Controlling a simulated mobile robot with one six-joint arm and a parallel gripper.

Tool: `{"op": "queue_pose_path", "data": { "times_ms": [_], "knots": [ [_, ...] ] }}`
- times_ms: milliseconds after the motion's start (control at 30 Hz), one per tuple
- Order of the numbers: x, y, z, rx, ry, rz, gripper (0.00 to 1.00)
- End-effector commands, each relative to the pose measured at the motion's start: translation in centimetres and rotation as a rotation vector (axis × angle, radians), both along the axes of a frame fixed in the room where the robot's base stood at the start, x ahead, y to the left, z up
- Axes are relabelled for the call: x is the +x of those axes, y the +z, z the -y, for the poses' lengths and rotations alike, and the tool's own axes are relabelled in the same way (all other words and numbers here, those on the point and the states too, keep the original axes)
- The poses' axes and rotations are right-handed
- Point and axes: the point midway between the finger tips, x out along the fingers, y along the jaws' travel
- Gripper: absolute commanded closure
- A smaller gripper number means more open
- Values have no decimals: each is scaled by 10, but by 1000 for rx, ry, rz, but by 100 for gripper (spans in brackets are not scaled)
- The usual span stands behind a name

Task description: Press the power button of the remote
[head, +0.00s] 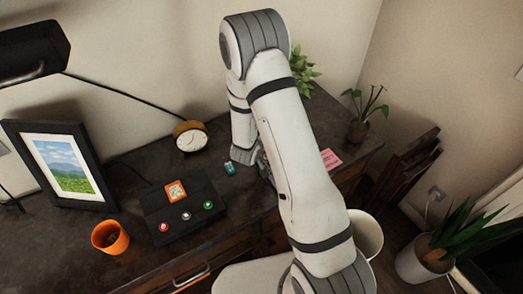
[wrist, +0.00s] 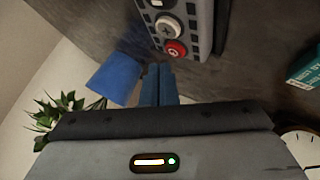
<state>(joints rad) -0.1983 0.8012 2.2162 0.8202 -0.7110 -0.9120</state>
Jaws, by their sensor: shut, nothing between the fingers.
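The remote (wrist: 183,25) shows at the top of the wrist view, grey with dark small buttons and larger round ones. Its red power button (wrist: 175,49), with a white mark, is at the end of the remote nearest my gripper. My gripper (wrist: 158,68) is shut and empty. Its fingertips are just below the red button in the wrist view; I cannot tell whether they touch the remote. In the head view my arm covers the remote and the fingertips.
A blue object (wrist: 114,78) lies left of the fingers. A teal box (head: 230,168), clock (head: 190,136), black button box (head: 184,207), orange cup (head: 110,237) and picture frame (head: 65,170) stand on the dark desk. A pink note (head: 331,159) and plant (head: 359,115) are right of my arm.

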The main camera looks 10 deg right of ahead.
Motion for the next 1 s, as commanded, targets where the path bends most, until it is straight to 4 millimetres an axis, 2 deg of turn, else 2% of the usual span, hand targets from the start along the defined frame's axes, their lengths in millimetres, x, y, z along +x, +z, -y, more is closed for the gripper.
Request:
{"op": "queue_pose_path", "data": {
  "times_ms": [433,1000],
  "knots": [
    [0,-9,0,0,0,0,100],
    [0,-11,0,0,0,0,100]
  ]
}}
